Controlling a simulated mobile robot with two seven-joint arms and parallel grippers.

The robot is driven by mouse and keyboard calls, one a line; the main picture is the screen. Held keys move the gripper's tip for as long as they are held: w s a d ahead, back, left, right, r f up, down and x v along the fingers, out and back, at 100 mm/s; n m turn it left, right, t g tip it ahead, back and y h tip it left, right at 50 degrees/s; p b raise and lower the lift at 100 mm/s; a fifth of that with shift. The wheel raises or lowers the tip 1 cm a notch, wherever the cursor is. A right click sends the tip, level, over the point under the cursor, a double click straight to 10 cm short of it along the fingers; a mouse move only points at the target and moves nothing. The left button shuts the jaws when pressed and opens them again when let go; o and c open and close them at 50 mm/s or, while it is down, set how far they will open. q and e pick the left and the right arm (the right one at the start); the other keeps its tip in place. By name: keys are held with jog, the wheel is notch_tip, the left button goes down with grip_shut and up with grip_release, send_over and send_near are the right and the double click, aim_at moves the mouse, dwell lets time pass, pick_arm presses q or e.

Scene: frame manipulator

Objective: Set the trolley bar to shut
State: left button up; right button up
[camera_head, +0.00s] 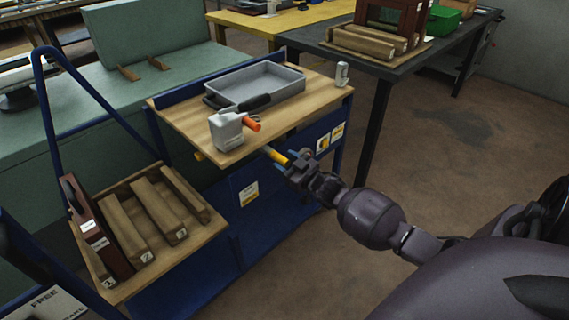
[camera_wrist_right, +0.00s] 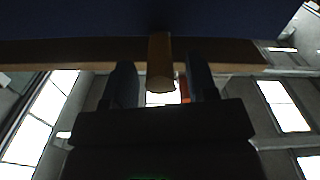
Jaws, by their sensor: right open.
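The blue trolley with a wooden top (camera_head: 190,125) stands in the middle of the head view. A yellow bar (camera_head: 275,156) sticks out from its near side, below the edge of the top. My right gripper (camera_head: 290,163) is at the outer end of this bar. In the right wrist view the bar (camera_wrist_right: 160,65) shows between the two open fingers (camera_wrist_right: 160,85), with gaps on both sides. I cannot tell whether a finger touches it. My left gripper is not in view.
A grey tray (camera_head: 255,85) and a white jug (camera_head: 226,130) with an orange part stand on the trolley top. A lower wooden shelf (camera_head: 205,240) at the left holds several wooden blocks. A dark table (camera_head: 400,65) stands behind at the right. The floor (camera_head: 455,140) at the right is clear.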

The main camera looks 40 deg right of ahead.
grip_shut()
dwell(0.4)
jog(key=shift+a, duration=0.1)
